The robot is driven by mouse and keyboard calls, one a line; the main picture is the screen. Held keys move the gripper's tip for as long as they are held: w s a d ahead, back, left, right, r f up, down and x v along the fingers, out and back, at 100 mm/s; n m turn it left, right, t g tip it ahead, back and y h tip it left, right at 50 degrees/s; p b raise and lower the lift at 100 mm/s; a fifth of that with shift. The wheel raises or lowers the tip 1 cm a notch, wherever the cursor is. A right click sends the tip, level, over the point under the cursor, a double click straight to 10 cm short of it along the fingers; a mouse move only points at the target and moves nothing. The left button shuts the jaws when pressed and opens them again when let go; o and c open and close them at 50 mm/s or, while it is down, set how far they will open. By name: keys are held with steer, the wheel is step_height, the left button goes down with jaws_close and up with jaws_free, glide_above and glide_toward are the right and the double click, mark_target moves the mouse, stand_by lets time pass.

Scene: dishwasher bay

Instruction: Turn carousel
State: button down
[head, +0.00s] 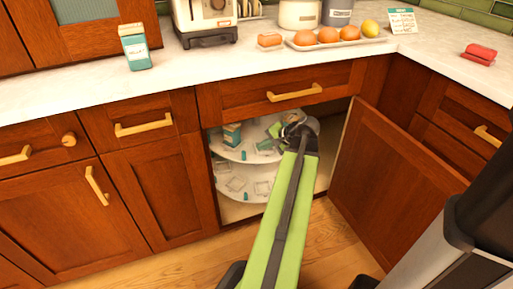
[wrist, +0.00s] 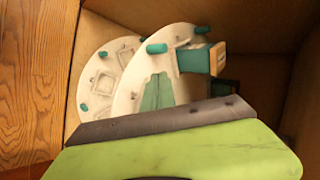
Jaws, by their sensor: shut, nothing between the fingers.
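The carousel is a white, two-tier round shelf inside the open corner cabinet. Its upper tier (head: 256,131) and lower tier (head: 236,178) show left of my gripper in the head view. In the wrist view the upper tier (wrist: 128,92) and lower tier (wrist: 98,68) appear tilted by the camera angle. Both tiers have teal pegs and pale clear-looking items. A teal and tan box (head: 232,135) stands on the upper tier; it also shows in the wrist view (wrist: 196,60). My gripper (head: 298,124) is shut and empty at the upper tier's right side. Contact cannot be told.
The cabinet door (head: 385,175) stands open at right. A drawer front (head: 275,97) spans above the opening. The counter (head: 90,88) holds a teal carton (head: 135,47), a toaster (head: 205,20) and an egg tray (head: 335,43). The wooden floor (head: 170,265) in front is partly clear.

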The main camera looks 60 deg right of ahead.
mark_target(250, 155)
steer(key=b+x, duration=0.4)
steer(key=x, duration=0.4)
steer(key=shift+f+b, duration=0.2)
steer(key=shift+b, duration=0.2)
steer(key=w, duration=0.1)
steer(key=w+r+p, duration=0.1)
steer(key=shift+w, duration=0.85)
steer(key=shift+d, duration=0.15)
steer(key=shift+s, duration=0.1)
